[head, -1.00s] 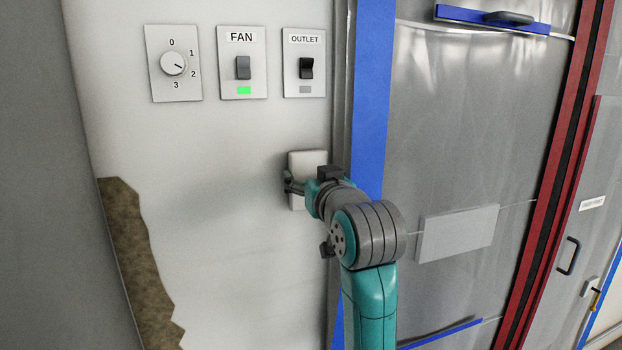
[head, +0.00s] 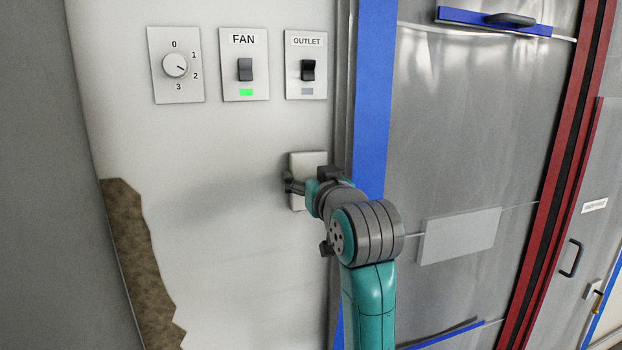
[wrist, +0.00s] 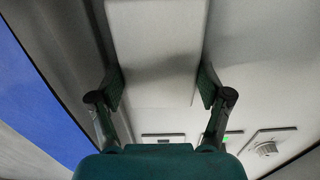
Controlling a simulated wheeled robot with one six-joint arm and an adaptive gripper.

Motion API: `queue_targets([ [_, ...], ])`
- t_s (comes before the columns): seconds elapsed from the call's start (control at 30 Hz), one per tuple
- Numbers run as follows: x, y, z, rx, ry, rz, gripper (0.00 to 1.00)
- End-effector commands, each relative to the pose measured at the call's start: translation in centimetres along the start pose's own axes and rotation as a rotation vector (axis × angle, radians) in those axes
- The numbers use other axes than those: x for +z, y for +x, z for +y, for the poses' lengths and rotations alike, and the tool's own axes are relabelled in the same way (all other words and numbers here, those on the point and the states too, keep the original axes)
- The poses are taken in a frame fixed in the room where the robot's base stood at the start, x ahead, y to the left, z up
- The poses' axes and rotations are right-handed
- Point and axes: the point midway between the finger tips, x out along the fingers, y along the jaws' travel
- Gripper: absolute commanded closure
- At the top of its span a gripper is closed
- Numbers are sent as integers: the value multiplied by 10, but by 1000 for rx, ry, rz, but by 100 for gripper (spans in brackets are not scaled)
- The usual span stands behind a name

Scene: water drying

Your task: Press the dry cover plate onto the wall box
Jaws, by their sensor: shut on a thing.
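The cover plate (head: 309,160) is a pale, off-white rectangle against the wall below the OUTLET switch in the head view. My arm hides its middle and lower right. In the wrist view the plate (wrist: 155,45) lies between the two fingers of my gripper (wrist: 161,87), with a finger pad at each side edge. My gripper (head: 298,185) is shut on the plate, and only its left finger shows clearly in the head view. I cannot make out the wall box; the plate and gripper cover that spot. Whether the plate touches it cannot be told.
Above are a dial panel (head: 176,65), a FAN switch (head: 245,65) with a green light and an OUTLET switch (head: 306,68) with a grey light. A blue strip (head: 372,100) edges the plastic sheet (head: 470,130) close right.

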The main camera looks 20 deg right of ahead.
Motion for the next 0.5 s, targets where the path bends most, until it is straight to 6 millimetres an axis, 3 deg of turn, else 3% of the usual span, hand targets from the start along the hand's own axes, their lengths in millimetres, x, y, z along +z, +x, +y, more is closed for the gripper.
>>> queue_targets([
  [0.03, 0, 0, 0, 0, 0, 1, 20],
  [0.1, 0, 0, 0, 0, 0, 1, 3],
  [0.13, 0, 0, 0, 0, 0, 1, 0],
  [0.5, 0, -2, 0, 0, 0, 0, 0],
])
